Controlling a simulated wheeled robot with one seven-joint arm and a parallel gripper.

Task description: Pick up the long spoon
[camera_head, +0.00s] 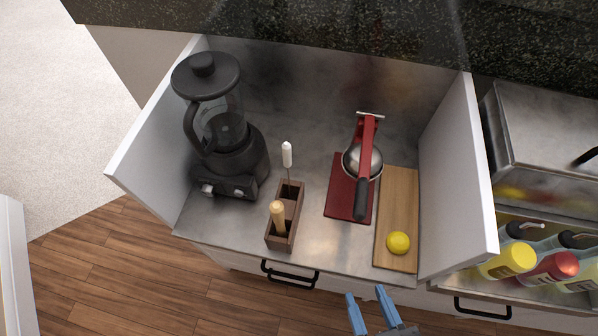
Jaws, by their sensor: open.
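A wooden caddy (293,197) stands on the metal counter, left of its middle. A thin upright tool with a white handle (287,155) stands in its far part. This may be the long spoon, but its lower end is hidden in the caddy, so I cannot tell for sure. A thick tan wooden tool (278,214) stands in the near part. My gripper (367,295) is at the bottom of the view, right of the caddy and nearer to me. Its two blue fingers are apart with nothing between them.
A black blender (231,160) stands left of the caddy. A red citrus press (366,145) on a red base and a cutting board (399,205) with a lemon (398,243) are to the right. White side panels (460,170) flank the counter. Bottles (510,260) stand far right.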

